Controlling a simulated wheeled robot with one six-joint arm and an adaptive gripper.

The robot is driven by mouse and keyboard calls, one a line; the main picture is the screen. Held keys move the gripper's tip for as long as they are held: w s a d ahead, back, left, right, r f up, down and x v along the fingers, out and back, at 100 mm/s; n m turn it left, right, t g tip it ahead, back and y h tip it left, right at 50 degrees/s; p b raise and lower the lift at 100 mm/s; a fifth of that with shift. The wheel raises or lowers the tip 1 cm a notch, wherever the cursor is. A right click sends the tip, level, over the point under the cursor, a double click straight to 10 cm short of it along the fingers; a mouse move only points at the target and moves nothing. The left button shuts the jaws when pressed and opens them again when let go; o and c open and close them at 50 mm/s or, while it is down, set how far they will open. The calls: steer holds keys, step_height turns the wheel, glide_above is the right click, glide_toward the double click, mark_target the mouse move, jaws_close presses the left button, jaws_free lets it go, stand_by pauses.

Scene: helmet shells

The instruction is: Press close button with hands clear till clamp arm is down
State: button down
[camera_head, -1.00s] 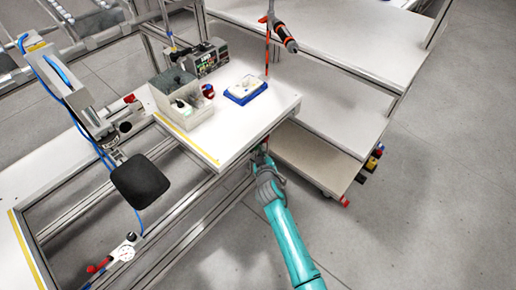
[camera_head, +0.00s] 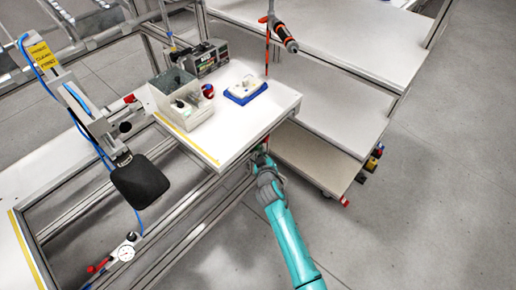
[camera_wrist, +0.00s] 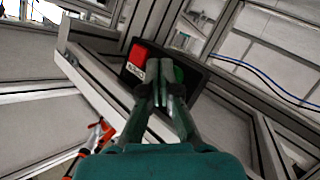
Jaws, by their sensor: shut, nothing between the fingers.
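A black button box (camera_wrist: 196,60) with a red button (camera_wrist: 138,54) and a green button (camera_wrist: 179,74) is under the table edge in the wrist view. My gripper (camera_wrist: 163,66) is shut and empty. Its fingertips are over the box at the green button and partly hide it; I cannot tell whether they touch or press it. In the head view my gripper (camera_head: 261,155) is just below the table's front edge. The clamp arm (camera_head: 88,112), with a blue hose and a black pad (camera_head: 140,181), is at the left, well apart from my gripper.
The white table (camera_head: 232,140) holds a grey bin (camera_head: 190,112), a blue tray (camera_head: 245,90) and a control unit (camera_head: 208,58). A screwdriver (camera_head: 283,35) hangs at the back. Aluminium frame bars surround the button box. The floor at the right is open.

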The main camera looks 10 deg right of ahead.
steer(key=shift+s+d, duration=0.3)
steer(key=shift+s, duration=0.1)
steer(key=s+d, duration=0.1)
steer(key=s, duration=0.1)
steer(key=s+d, duration=0.2)
stand_by(0.5)
stand_by(0.6)
